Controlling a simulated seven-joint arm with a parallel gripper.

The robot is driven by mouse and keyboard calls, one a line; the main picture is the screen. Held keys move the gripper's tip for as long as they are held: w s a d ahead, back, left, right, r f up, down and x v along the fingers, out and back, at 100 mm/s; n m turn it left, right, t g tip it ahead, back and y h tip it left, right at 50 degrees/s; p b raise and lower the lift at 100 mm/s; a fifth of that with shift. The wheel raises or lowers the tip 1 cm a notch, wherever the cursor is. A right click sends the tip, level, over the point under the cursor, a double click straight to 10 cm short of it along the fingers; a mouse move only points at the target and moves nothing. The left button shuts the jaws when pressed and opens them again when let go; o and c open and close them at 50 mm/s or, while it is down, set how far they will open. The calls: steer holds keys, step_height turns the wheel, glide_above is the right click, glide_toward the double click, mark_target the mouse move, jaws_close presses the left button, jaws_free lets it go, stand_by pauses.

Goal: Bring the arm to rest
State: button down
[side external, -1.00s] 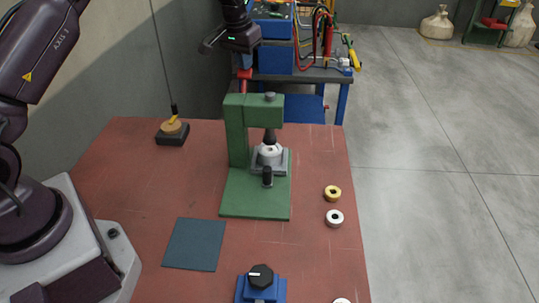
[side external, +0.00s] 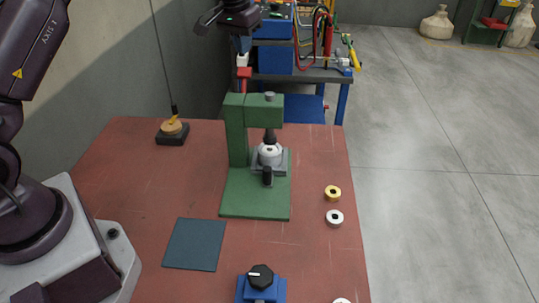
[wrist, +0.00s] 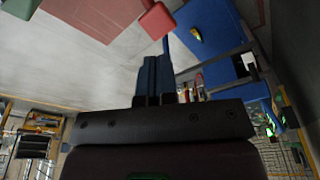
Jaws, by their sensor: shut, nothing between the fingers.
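My gripper (side external: 242,46) is raised at the top of the side external view, above and behind the green press (side external: 236,135). Its blue fingers point down and are together, with nothing between them. In the wrist view the shut fingers (wrist: 155,62) show at the middle. The gripper is clear of the red-brown table (side external: 130,180). A white ring-shaped part (side external: 270,152) sits in the press under its ram.
A yellow ring (side external: 333,193) and a silver ring (side external: 334,217) lie right of the press. A dark mat (side external: 194,245), a blue fixture with a black knob (side external: 261,278) and a black block (side external: 172,138) are on the table. A blue bench (side external: 300,74) stands behind.

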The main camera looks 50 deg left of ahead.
steer(key=shift+s+d+f+g, duration=0.15)
steer(key=shift+s+d+f, duration=0.05)
steer(key=shift+s+f, duration=0.4)
steer(key=shift+s+d+f+g, duration=0.2)
steer(key=shift+s+f, duration=0.25)
steer(key=shift+s, duration=0.15)
steer(key=s+d+r+m+t, duration=0.1)
steer(key=s+d+r, duration=0.3)
steer(key=s, duration=0.6)
steer(key=s+d+r+m+t, duration=0.1)
steer(key=s+d+r, duration=0.3)
steer(key=s, duration=0.6)
steer(key=s+d+r+m+t, duration=0.1)
steer(key=s+d+r, duration=0.3)
steer(key=s, duration=0.7)
steer(key=d+t, duration=0.1)
steer(key=d, duration=0.1)
steer(key=shift+d+r+h, duration=0.2)
steer(key=shift+d+h, duration=0.1)
steer(key=shift+d, duration=0.05)
